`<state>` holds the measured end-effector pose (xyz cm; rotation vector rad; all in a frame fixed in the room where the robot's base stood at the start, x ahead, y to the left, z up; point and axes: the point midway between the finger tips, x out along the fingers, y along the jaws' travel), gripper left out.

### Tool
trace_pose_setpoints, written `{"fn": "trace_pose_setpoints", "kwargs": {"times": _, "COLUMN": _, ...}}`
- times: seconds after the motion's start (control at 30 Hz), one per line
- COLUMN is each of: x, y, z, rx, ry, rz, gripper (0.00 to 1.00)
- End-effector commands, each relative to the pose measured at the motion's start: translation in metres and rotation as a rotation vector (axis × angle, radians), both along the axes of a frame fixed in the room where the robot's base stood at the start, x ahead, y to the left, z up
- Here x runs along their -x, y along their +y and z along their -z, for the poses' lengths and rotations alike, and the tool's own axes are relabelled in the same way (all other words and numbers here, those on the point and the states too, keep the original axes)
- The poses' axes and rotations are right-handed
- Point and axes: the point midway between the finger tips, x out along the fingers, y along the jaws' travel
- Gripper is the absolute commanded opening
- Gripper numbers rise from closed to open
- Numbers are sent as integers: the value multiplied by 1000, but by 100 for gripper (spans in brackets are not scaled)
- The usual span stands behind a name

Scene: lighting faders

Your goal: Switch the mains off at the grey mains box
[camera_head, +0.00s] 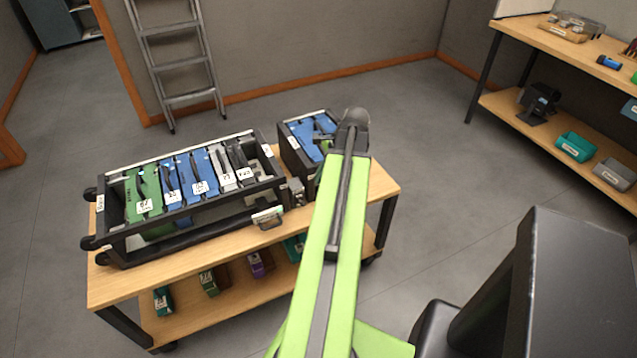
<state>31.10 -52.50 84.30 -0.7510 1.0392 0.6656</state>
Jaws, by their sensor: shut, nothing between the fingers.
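A small grey box (297,191) stands on the trolley top between the two racks, close to the left side of my arm. It looks like the mains box, but it is too small for me to tell its switch or the switch's position. My green arm reaches up across the trolley to a dark joint. My gripper (323,136) shows only as a small dark part left of the arm, over the smaller rack. It is shut and empty, above and behind the grey box in the picture. The arm hides the rest of it.
A large black-framed rack (183,246) holds green, blue and grey modules. A smaller rack (290,152) with blue modules stands right of it. Both are on a wooden trolley (120,287). A ladder (180,62) leans behind. A shelved bench (505,105) stands right; floor between is clear.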

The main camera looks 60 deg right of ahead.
Motion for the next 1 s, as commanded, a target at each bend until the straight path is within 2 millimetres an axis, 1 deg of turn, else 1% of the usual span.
{"fn": "trace_pose_setpoints", "kwargs": {"times": 0.03, "x": -3, "y": 1, "z": 17, "rx": 0, "ry": 0, "rz": -1, "gripper": 0}}
{"fn": "trace_pose_setpoints", "kwargs": {"times": 0.4, "x": -32, "y": 11, "z": 93, "rx": 1, "ry": 0, "rz": -2, "gripper": 0}}
{"fn": "trace_pose_setpoints", "kwargs": {"times": 0.5, "x": -38, "y": 13, "z": 107, "rx": 0, "ry": 0, "rz": -1, "gripper": 0}}
{"fn": "trace_pose_setpoints", "kwargs": {"times": 0.63, "x": -43, "y": 15, "z": 113, "rx": 0, "ry": 0, "rz": 0, "gripper": 0}}
{"fn": "trace_pose_setpoints", "kwargs": {"times": 1.0, "x": -44, "y": 15, "z": 111, "rx": 2, "ry": -1, "rz": 1, "gripper": 0}}
